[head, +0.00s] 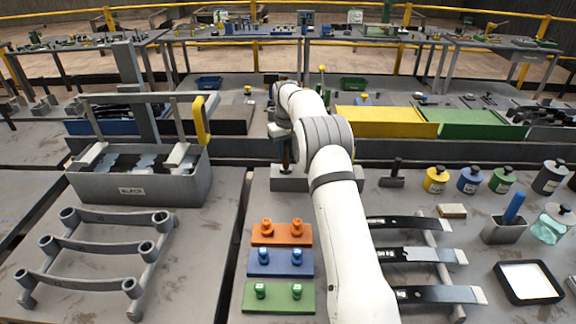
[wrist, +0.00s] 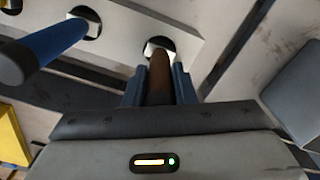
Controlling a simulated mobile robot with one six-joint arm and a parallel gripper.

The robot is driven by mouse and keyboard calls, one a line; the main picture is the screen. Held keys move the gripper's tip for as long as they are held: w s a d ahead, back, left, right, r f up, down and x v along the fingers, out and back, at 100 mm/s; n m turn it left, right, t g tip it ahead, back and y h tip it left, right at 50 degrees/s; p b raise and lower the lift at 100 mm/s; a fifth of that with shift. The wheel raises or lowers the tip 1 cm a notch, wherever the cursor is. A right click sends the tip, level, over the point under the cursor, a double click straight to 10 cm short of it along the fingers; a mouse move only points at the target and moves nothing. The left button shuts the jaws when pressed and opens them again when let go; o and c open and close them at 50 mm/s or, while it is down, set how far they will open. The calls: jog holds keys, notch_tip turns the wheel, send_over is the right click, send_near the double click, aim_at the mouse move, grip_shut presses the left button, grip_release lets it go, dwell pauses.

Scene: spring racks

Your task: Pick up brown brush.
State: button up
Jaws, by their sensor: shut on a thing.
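The brown brush (wrist: 159,80) stands with its handle between the two fingers of my gripper (wrist: 158,75) in the wrist view. The fingers are shut on the handle. Its lower end meets a round hole in the light grey holder (wrist: 205,25). In the head view the brown brush (head: 287,158) shows as a short dark upright piece under my gripper (head: 283,138), above the holder (head: 288,181). My arm hides part of the holder there.
A blue-handled brush (wrist: 45,48) stands in the neighbouring hole, close left of my gripper. In the head view a grey bin (head: 140,188) stands left, a yellow tray (head: 385,122) behind right. Orange (head: 282,235), blue and green peg blocks lie in front.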

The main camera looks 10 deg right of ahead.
jog(key=shift+r, duration=0.1)
notch_tip(320, 180, up, 10)
jog(key=shift+f, duration=0.1)
dwell(0.3)
jog(key=shift+w, duration=0.1)
dwell(1.0)
